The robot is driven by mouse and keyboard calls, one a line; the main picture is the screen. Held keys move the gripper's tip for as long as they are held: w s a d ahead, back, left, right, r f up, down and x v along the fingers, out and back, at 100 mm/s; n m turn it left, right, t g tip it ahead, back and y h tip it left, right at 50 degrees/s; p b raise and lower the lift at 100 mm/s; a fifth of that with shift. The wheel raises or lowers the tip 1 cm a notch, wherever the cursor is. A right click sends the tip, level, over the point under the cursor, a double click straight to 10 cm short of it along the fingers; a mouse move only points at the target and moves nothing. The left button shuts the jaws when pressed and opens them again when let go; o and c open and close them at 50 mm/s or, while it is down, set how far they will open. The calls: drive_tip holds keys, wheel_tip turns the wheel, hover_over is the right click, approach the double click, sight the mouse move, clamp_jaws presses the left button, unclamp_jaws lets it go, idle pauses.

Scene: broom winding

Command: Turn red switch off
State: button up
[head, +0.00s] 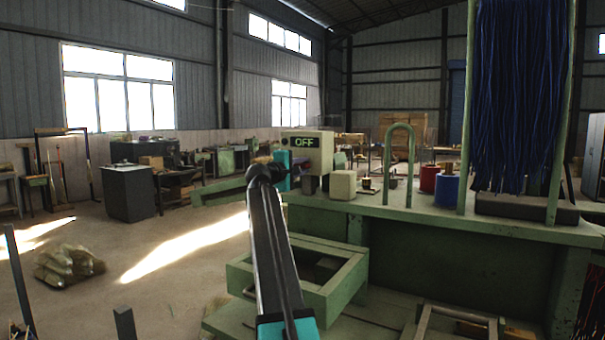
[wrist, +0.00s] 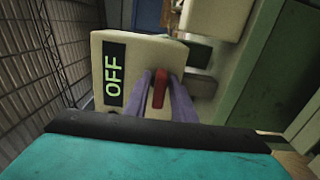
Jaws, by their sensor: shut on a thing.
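The switch box is a cream block with a black panel that reads OFF in green. It stands on the green bench in the head view (head: 325,147) and fills the middle of the wrist view (wrist: 140,55). The red switch (wrist: 159,91) sticks out of the box face beside the panel. My gripper (wrist: 160,84) has its two purple-grey fingers on either side of the switch, shut on it. In the head view my gripper (head: 297,168) is at the left side of the box, and the red switch cannot be made out there.
A smaller cream block (head: 342,185) stands right beside the box on the green bench (head: 400,206). A green hoop (head: 399,128), a red spool (head: 429,180), a blue spool (head: 447,190) and hanging blue strands (head: 518,95) are further right. A green open frame (head: 330,292) lies below.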

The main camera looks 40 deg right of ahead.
drive_tip(key=shift+f+m, duration=0.1)
drive_tip(key=shift+m, duration=0.2)
drive_tip(key=o, duration=0.8)
drive_tip(key=b+v, duration=0.1)
drive_tip(key=v, duration=1.2)
drive_tip(key=shift+s+a+b, duration=0.1)
drive_tip(key=shift+a+b, duration=0.25)
drive_tip(key=shift+a, duration=0.05)
